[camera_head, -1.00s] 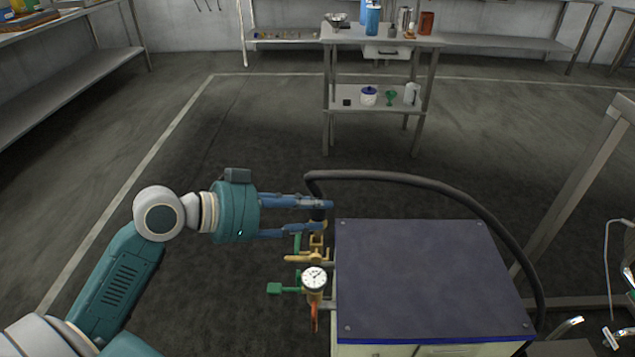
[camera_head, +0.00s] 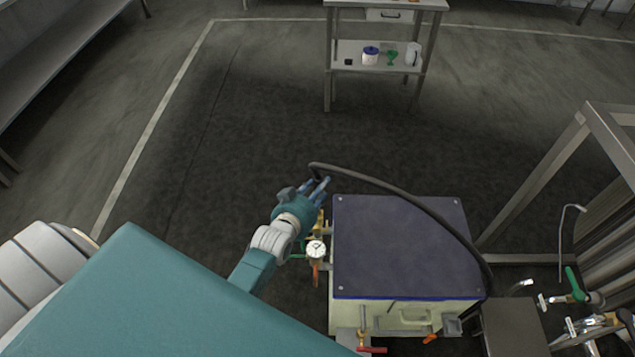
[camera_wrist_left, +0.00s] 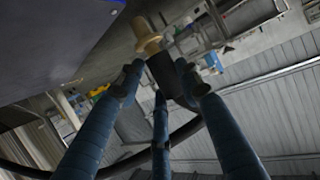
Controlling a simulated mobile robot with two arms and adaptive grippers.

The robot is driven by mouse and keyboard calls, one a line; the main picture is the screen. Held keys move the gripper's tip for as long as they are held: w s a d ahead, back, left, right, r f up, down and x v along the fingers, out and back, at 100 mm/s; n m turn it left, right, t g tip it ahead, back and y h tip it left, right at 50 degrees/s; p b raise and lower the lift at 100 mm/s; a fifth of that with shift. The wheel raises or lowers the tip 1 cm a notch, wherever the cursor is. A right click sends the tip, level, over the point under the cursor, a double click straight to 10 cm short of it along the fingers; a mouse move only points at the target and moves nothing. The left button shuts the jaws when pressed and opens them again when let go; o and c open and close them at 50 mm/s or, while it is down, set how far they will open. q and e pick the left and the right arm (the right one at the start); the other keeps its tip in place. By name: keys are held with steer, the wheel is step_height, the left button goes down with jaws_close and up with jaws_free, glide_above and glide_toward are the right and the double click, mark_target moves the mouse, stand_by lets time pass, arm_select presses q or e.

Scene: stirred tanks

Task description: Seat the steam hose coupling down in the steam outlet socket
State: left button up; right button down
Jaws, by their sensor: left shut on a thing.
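The dark steam hose (camera_head: 378,184) arcs from my left gripper over the back of the dark-topped cabinet and down its right side. My left gripper (camera_head: 319,183) is shut around the hose-end coupling beside the cabinet's back left corner. In the left wrist view, the black coupling (camera_wrist_left: 167,78) sits between the blue fingertips (camera_wrist_left: 160,82). A tan, brass-like fitting (camera_wrist_left: 148,36), likely the steam outlet socket, lines up with the coupling's end. I cannot tell whether the coupling is inside it or only against it. My right gripper is not in view.
The cabinet's flat dark top (camera_head: 405,250) is clear except for the hose. A white dial gauge (camera_head: 316,249) stands at its left side, close to my arm. A red-handled valve (camera_head: 366,347) is at its front. A metal frame (camera_head: 540,175) rises at right.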

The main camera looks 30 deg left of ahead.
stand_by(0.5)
arm_select(q)
step_height(320, 180, down, 7)
steer(key=b, duration=0.4)
steer(key=shift+r, duration=0.15)
stand_by(0.9)
stand_by(1.5)
steer(key=shift+a+f+b, duration=0.1)
steer(key=shift+f+b, duration=0.75)
steer(key=shift+f, duration=0.9)
stand_by(1.4)
steer(key=shift+s+f, duration=0.1)
steer(key=shift+f, duration=0.05)
stand_by(0.8)
